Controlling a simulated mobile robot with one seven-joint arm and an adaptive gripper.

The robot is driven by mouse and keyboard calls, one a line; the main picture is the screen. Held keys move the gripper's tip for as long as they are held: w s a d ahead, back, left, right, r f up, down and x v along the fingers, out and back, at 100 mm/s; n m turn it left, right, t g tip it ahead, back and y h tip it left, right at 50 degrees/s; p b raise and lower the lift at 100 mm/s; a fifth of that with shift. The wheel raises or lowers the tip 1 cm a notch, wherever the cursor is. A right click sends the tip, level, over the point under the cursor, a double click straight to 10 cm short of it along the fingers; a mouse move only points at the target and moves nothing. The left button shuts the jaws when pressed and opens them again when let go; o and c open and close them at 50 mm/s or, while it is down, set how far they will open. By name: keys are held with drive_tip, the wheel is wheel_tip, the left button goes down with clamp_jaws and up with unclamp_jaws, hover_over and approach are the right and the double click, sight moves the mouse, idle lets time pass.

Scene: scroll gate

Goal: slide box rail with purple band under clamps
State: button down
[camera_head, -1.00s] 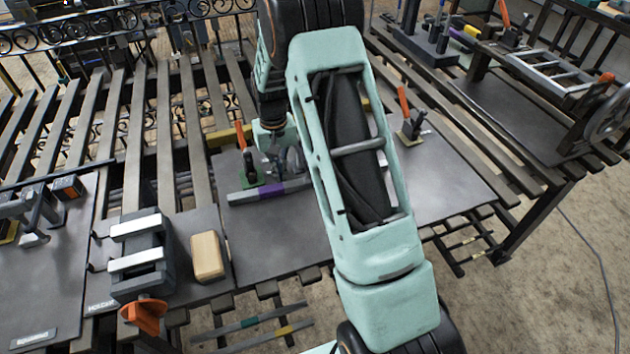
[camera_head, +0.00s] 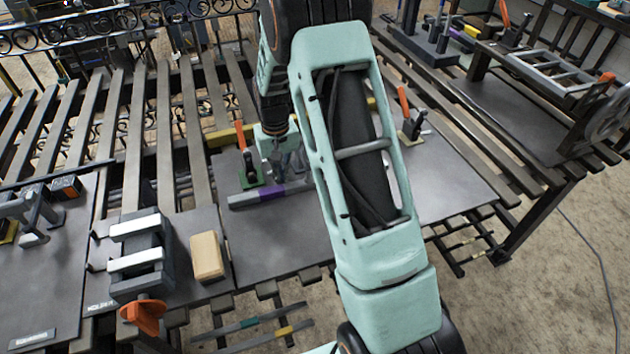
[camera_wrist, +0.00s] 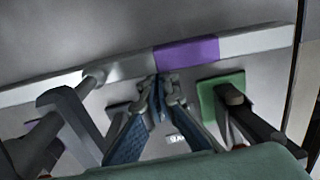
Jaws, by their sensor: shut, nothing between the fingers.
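The grey box rail (camera_head: 244,199) with a purple band (camera_head: 271,193) lies on the dark table plate, partly hidden behind my arm. In the wrist view the rail (camera_wrist: 245,42) runs across the top, its purple band (camera_wrist: 187,53) near the middle. My gripper (camera_wrist: 160,82) is shut and empty, its fingertips close to the rail's near side by the band; I cannot tell whether they touch. A clamp on a green base (camera_head: 250,172) with an orange handle stands left of my gripper in the head view. Another orange-handled clamp (camera_head: 411,118) stands right of my arm.
A wooden block (camera_head: 207,257) and a grey holder (camera_head: 140,255) with an orange knob stand at the front left. A yellow bar (camera_head: 228,136) lies behind the green-based clamp. Two banded bars (camera_head: 255,330) lie below the front edge. The plate in front of the rail is clear.

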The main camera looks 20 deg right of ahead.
drive_tip(key=shift+s, duration=0.15)
drive_tip(key=shift+w, duration=1.25)
wheel_tip(320, 180, up, 8)
drive_tip(key=p, duration=0.4)
idle(0.4)
